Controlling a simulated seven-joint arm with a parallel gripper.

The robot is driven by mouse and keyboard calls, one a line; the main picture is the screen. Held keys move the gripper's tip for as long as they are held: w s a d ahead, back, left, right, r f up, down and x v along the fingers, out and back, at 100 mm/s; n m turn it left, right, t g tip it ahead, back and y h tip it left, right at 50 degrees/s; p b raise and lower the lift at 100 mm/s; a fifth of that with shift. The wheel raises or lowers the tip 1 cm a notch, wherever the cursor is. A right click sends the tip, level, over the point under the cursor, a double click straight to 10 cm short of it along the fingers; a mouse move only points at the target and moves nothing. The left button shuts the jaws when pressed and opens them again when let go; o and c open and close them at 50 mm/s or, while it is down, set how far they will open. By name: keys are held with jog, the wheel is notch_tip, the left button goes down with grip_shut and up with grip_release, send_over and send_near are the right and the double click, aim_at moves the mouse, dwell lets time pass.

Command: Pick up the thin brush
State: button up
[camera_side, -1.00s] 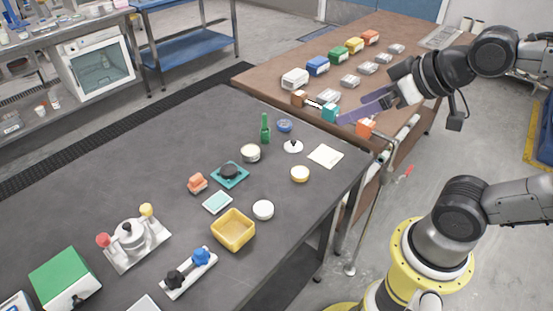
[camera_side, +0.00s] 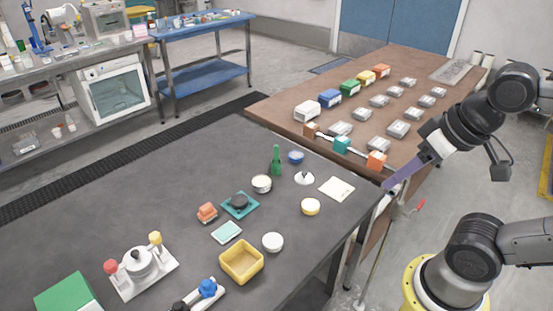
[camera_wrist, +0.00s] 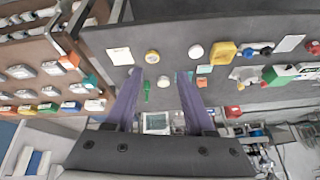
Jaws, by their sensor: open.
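I cannot pick out the thin brush for certain in either view. A slim green upright item (camera_side: 276,162) stands on the dark table.
The dark table (camera_side: 130,195) carries a yellow bin (camera_side: 241,261), a white pad (camera_side: 337,189), a yellow-topped round tub (camera_side: 310,207) and a white round lid (camera_side: 273,242). Several clear boxes and coloured bins fill the brown table (camera_side: 300,95).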

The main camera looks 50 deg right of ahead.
jog(key=w+r+m, duration=0.8)
jog(key=w+r, duration=0.1)
jog(key=r, duration=0.2)
jog(key=w+d+r+m+g, duration=0.1)
jog(key=w+d+r+m, duration=0.15)
jog(key=w+m, duration=0.45)
jog(key=m+g, duration=0.4)
send_over(276, 145)
notch_tip(276, 145, down, 18)
notch_tip(276, 145, down, 8)
jog(key=shift+r, duration=0.2)
jog(key=shift+s+f, duration=0.1)
jog(key=shift+f, duration=3)
grip_shut()
